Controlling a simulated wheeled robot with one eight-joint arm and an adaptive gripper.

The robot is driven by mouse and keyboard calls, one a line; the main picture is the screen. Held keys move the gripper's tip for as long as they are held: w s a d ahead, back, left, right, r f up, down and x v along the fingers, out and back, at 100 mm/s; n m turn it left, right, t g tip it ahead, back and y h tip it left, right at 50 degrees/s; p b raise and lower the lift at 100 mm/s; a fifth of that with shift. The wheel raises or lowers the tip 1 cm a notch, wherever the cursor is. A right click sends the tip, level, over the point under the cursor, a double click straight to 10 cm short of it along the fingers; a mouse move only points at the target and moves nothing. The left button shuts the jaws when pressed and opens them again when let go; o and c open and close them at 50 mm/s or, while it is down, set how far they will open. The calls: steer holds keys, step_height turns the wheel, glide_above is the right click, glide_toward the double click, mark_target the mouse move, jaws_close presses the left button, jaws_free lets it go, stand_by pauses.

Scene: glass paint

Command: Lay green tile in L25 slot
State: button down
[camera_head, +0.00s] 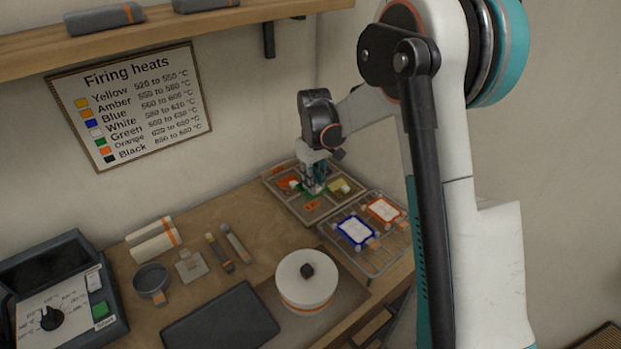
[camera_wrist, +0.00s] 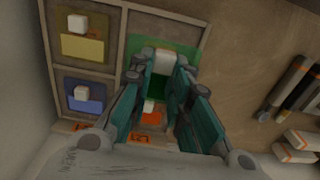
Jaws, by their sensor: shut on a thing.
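The green tile (camera_wrist: 190,48) has a white knob (camera_wrist: 163,62) and shows at the top right part of the compartment tray (camera_wrist: 122,28) in the wrist view. My gripper (camera_wrist: 162,68), with teal fingers, is shut on the tile's knob. I cannot tell whether the tile still rests on the tray floor. In the head view, my gripper (camera_head: 313,188) reaches down over the tray (camera_head: 333,208), and the tile is mostly hidden by it. Orange labels (camera_wrist: 140,138) lie on the tray edge; their text is unreadable.
Yellow (camera_wrist: 82,46), blue (camera_wrist: 82,104) and orange (camera_wrist: 151,118) tiles sit in other compartments. A wire rack (camera_head: 372,268) beside the tray holds a blue-framed piece (camera_head: 355,232) and an orange-framed piece (camera_head: 384,210). A round white lidded pot (camera_head: 305,283) stands in front.

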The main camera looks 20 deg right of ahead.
mark_target(313, 207)
steer(key=shift+w+f, duration=0.1)
steer(key=shift+f, duration=0.2)
steer(key=shift+f+b, duration=1.95)
steer(key=shift+f, duration=1.2)
steer(key=c, duration=1.4)
jaws_free()
steer(key=shift+r+p, duration=1.75)
steer(key=shift+r, duration=1.7)
